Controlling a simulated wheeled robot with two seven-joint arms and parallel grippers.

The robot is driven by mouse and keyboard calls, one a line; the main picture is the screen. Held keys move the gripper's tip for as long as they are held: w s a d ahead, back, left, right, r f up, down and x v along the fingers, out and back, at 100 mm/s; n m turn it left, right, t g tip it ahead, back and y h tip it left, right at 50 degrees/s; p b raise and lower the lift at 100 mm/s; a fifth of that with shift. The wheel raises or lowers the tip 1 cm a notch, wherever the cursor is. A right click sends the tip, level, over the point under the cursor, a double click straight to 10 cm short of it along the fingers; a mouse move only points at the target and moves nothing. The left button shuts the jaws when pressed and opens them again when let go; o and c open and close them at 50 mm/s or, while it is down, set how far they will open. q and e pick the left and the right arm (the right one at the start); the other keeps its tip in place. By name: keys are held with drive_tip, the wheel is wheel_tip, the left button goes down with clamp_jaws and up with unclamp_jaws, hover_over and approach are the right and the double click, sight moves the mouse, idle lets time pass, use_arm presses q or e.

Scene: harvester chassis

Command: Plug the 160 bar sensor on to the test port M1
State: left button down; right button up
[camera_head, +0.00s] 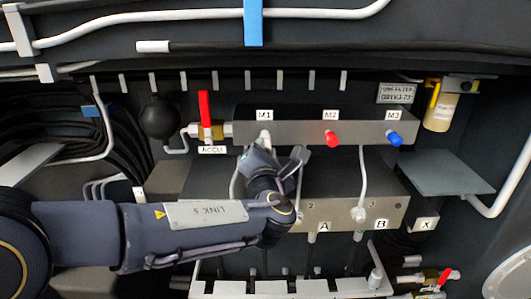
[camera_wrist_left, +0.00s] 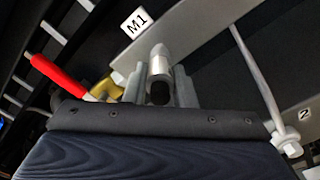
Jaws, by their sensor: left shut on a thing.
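The manifold block (camera_head: 300,132) carries the test port labels M1 (camera_head: 265,115), M2 and M3. My left gripper (camera_head: 265,143) is at the block just below the M1 label, and its hand hides most of that spot. In the left wrist view, its two grey fingers (camera_wrist_left: 160,85) are shut on a silver cylinder with a dark end, seemingly the sensor (camera_wrist_left: 158,62). It points at the block beside the M1 label (camera_wrist_left: 136,22). No pressure marking is readable, and whether it is seated on the port cannot be told. My right gripper is not in view.
A red-handled valve (camera_head: 205,110) stands left of M1, above the ACCU label. A red cap (camera_head: 331,139) sits at M2 and a blue one (camera_head: 394,138) at M3. Thin pipes run down to the lower valve block (camera_head: 340,210). A grey plate (camera_head: 445,172) is at the right.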

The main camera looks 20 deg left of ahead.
use_arm(q)
drive_tip(key=shift+w, duration=0.15)
drive_tip(key=c, duration=1.1)
unclamp_jaws()
